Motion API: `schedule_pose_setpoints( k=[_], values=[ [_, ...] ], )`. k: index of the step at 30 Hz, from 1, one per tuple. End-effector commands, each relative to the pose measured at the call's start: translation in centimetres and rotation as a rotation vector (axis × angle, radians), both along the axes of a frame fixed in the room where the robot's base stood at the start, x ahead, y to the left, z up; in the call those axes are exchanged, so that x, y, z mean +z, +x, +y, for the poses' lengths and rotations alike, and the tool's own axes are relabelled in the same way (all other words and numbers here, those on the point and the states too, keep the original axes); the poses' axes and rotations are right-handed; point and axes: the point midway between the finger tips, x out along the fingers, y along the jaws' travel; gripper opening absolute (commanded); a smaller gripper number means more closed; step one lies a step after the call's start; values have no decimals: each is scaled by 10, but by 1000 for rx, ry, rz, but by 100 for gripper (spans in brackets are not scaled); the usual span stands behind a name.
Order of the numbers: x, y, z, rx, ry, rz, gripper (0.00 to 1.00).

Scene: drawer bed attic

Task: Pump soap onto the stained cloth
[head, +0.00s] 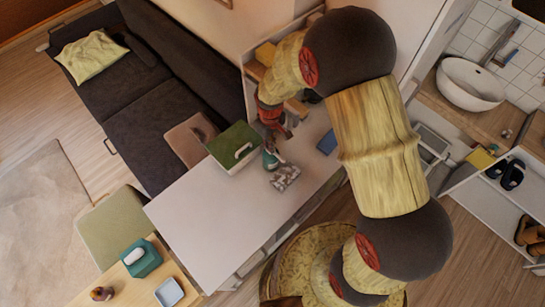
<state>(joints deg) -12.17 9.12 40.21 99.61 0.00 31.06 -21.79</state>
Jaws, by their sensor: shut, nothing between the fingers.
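A small teal-green bottle (270,160), which looks like the soap pump, stands on the white table beside the green-topped box. A crumpled grey-and-white cloth (286,178) lies just below and right of the bottle in the picture. Any stain on it is too small to tell. My gripper (284,134) is shut and empty, pointing down just above the bottle in the picture. I cannot tell whether it touches the bottle's top. The pump head is hard to make out beneath the fingers.
A box with a green top and white handle (233,148) stands close left of the bottle. A small blue item (327,142) lies to the right. A shelf unit (252,72) stands behind my gripper. The white table (205,220) is clear toward the lower left.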

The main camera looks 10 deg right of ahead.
Motion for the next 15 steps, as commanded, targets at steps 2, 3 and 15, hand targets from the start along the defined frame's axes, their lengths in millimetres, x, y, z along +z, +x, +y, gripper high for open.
schedule_pose_setpoints(
  k=[2, 3, 15],
  values=[
    [5, 0, 0, 0, 0, 0, 0],
    [8, 0, 0, 0, 0, 0, 0],
    [28, 0, 0, 0, 1, -1, 0]
  ],
)
